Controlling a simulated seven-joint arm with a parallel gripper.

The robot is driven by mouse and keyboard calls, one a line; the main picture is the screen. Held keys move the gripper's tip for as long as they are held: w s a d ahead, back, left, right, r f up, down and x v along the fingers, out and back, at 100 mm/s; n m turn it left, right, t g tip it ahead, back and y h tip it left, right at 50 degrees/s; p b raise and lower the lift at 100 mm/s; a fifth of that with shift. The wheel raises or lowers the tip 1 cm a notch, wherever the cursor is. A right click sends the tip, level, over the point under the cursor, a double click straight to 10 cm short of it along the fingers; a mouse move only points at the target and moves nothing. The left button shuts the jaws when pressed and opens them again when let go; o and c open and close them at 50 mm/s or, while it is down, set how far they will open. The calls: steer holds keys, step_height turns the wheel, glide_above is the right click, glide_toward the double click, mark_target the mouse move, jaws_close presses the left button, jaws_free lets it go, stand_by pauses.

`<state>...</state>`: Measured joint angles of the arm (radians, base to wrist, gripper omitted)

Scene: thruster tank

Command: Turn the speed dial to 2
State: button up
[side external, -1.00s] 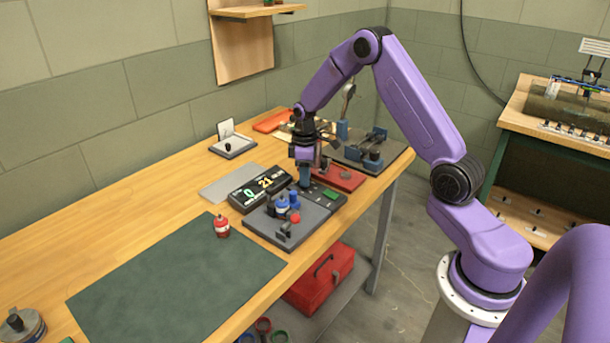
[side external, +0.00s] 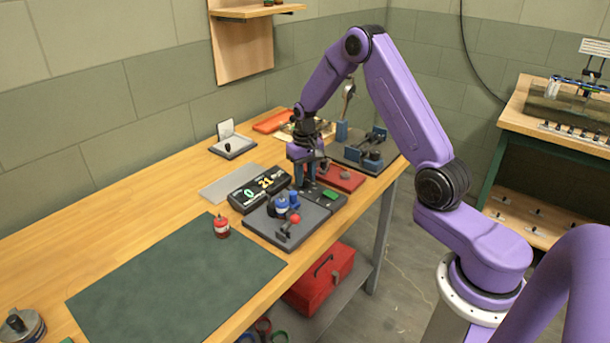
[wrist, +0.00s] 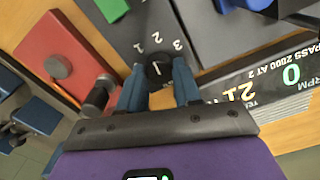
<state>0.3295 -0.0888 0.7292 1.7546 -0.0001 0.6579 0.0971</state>
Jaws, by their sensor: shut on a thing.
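The speed dial (wrist: 157,66) is a round black knob with a white pointer line, on a dark grey panel (wrist: 152,18). White numerals 1, 2 and 3 are printed in an arc beyond it in the wrist view. The pointer line lies nearly upright in that view, roughly toward the 2, but its exact setting is hard to tell. My gripper (wrist: 159,82) has its blue fingers on either side of the knob and is shut on it. In the side view my gripper (side external: 304,178) is low over the panel, and the dial is hidden there.
A black display (side external: 259,189) reads 0 and 21; the wrist view shows "PASS 2000 AT 2" on it. Blue parts and a red-knobbed lever (side external: 289,226) stand on a grey plate close by. A red plate (side external: 340,178) lies beyond.

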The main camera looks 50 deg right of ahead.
mark_target(305, 179)
steer(key=shift+m, duration=1.7)
steer(key=o, duration=1)
steer(key=shift+o, duration=0.2)
step_height(305, 179, up, 18)
steer(key=shift+f, duration=0.25)
